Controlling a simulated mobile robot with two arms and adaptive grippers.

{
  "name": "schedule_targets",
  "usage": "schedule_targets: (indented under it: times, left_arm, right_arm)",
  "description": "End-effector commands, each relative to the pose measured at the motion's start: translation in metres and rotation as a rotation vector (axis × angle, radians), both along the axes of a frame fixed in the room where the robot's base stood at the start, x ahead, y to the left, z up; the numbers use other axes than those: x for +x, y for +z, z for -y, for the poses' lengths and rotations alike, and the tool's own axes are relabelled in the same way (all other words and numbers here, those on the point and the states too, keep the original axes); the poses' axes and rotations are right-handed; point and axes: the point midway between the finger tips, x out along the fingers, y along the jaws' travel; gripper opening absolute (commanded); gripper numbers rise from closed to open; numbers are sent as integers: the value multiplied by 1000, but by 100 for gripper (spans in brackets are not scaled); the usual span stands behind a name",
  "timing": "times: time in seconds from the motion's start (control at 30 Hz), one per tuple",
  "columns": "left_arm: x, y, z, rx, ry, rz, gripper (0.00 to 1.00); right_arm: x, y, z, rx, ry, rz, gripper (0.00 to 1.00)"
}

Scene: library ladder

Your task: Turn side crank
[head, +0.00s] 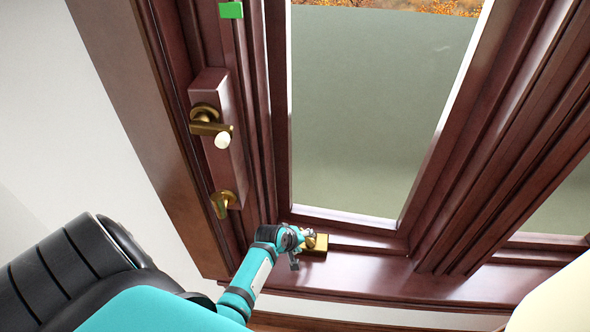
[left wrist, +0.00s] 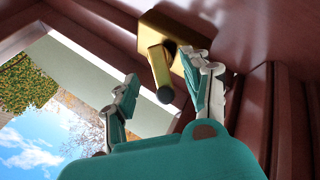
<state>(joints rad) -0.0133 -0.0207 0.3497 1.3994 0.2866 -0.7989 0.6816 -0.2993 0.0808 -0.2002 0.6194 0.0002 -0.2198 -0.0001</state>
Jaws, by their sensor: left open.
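A brass crank (head: 316,243) is mounted on the dark red window sill at the lower left corner of the pane. My left gripper (head: 295,247) is right at this crank. In the left wrist view the crank's mounting plate (left wrist: 203,62) is at the top and its round-ended handle (left wrist: 160,75) points between my open fingers. The fingers appear on either side of the handle; I cannot tell whether they touch it. Another brass crank (head: 208,127) with a white knob sits on the box on the left jamb. My right gripper is not in view.
A small brass latch (head: 222,203) is below the jamb crank. A green tab (head: 231,10) is higher on the frame. The glass pane (head: 375,110) and dark red mullion (head: 490,140) stand to the right. The sill (head: 400,281) right of the crank is bare.

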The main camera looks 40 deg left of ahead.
Motion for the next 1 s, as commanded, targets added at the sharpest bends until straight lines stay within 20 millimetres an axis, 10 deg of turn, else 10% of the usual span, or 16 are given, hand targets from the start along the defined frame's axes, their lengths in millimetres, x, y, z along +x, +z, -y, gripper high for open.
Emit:
schedule_targets:
  times: [0.4, 1.0]
  left_arm:
    - [-41, 55, -1, 0, 1, 0, 49]
    - [-45, 59, -2, 3, -2, 0, 47]
  right_arm:
    - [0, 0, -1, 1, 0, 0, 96]
    - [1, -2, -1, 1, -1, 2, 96]
